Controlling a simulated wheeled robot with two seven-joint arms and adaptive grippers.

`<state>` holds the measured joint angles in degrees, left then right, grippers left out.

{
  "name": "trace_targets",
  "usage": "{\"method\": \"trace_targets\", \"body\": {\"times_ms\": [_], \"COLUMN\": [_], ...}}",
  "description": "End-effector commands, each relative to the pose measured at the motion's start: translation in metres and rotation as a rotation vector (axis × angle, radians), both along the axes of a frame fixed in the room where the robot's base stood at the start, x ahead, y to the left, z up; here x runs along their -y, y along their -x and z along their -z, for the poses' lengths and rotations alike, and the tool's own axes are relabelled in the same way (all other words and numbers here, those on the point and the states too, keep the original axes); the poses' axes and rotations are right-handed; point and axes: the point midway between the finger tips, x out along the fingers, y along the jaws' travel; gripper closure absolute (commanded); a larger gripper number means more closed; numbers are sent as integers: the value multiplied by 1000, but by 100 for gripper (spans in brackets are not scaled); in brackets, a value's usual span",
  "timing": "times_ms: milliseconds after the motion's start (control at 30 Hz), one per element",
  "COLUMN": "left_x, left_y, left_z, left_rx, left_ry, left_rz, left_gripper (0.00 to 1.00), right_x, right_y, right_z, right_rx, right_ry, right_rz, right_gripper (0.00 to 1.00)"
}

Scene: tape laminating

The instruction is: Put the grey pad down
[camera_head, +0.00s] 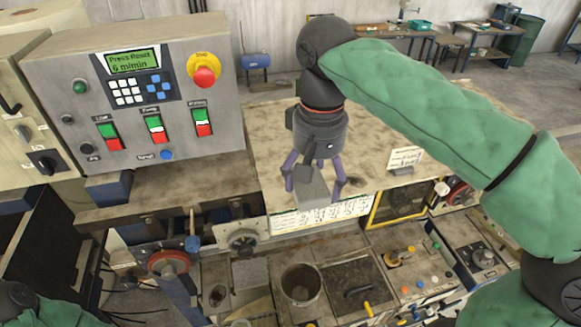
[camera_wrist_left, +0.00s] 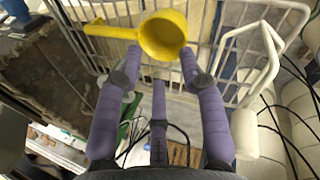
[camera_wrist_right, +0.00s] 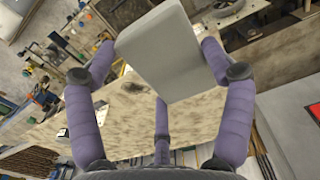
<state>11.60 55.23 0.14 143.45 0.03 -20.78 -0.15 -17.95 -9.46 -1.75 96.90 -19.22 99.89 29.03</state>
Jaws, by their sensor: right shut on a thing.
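The grey pad (camera_head: 311,190) is in my right gripper (camera_head: 314,180), over the front part of the worn worktop (camera_head: 275,130) in the head view. In the right wrist view the pad (camera_wrist_right: 160,50) is a flat grey block between the purple fingers, tilted in the picture. My right gripper is shut on it. Whether the pad touches the worktop cannot be told. My left gripper (camera_wrist_left: 158,65) shows in the left wrist view, its fingers spread with nothing clearly between them. It is outside the head view.
A control box (camera_head: 140,90) with a red stop button stands left of the worktop. A small white sign (camera_head: 405,159) stands to the right. Below the front edge are a metal pot (camera_head: 300,283) and machine panels. A yellow ladle (camera_wrist_left: 163,36) and white wire rack (camera_wrist_left: 232,20) are near my left gripper.

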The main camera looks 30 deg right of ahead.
Motion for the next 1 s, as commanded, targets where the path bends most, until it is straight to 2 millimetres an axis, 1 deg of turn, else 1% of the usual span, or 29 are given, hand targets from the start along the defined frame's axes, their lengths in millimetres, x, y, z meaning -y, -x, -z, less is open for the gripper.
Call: {"method": "trace_targets", "body": {"times_ms": [167, 433, 600, 700, 867, 1000], "left_x": [0, 0, 0, 0, 0, 0], "left_y": [0, 0, 0, 0, 0, 0], "left_z": [-9, -26, -32, -34, -36, -42], "left_rx": [-1, 0, 1, 0, 1, 1], "left_ry": [0, 0, 0, 0, 0, 0], "left_rz": [0, 0, 0, 0, 0, 0], "left_gripper": [60, 60, 60, 60, 60, 60], "right_x": [12, 34, 42, 45, 48, 51], "right_y": [-30, -82, -103, -111, -118, -126], "right_z": [14, 39, 68, 80, 89, 102], "right_rx": [-9, -8, -7, -5, -3, -6], "right_ry": [2, 1, 2, 1, 1, 1], "right_rz": [4, 3, 1, 0, 0, 0], "right_gripper": [45, 45, 45, 45, 45, 45]}}
